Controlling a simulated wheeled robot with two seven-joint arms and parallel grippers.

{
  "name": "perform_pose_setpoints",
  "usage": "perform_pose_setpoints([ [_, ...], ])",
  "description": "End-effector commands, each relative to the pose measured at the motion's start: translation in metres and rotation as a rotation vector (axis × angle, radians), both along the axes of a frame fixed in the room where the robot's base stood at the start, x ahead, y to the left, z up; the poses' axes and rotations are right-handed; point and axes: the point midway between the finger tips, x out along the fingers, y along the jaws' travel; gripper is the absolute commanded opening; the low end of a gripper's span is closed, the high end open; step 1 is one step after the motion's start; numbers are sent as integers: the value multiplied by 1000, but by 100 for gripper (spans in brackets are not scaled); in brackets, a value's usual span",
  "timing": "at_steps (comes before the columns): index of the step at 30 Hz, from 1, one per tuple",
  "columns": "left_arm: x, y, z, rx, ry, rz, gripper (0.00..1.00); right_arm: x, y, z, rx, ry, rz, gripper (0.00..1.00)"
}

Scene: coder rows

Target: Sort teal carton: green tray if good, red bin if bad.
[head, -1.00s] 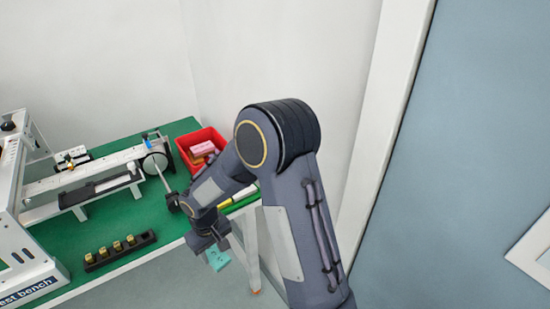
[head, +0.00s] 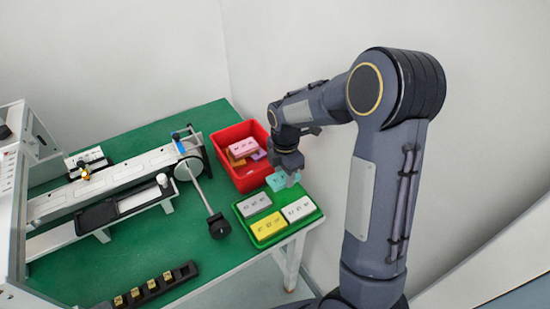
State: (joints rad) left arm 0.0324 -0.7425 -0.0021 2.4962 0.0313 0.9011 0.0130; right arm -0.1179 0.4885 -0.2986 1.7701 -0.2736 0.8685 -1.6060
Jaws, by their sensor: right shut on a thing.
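My right gripper (head: 285,168) is shut on the teal carton (head: 277,181), whose left part shows below the fingers. It holds the carton above the far edge of the green tray (head: 263,243), close to the front right side of the red bin (head: 249,180). The green tray holds a grey, a white and a yellow carton, with a bare spot at its far right. The red bin holds several cartons, among them pink, orange and purple ones. My left gripper is not in view.
A bench machine with a rail (head: 115,187) and a rod with a dark knob (head: 219,226) stand left of the tray. A black rack (head: 155,287) with several brass pieces lies at the front. The wall is behind the green table (head: 200,260).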

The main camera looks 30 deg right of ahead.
Motion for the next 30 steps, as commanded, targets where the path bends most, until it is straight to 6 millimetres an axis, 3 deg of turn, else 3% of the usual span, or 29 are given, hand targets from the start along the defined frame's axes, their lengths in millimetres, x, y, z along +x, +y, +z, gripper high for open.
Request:
perform_pose_setpoints([
  [19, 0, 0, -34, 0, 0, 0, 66, 0, 0, -43, -1, 1, 15, 34],
  [30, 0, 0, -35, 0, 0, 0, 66, 0, 0, -46, 0, 1, 13, 34],
])
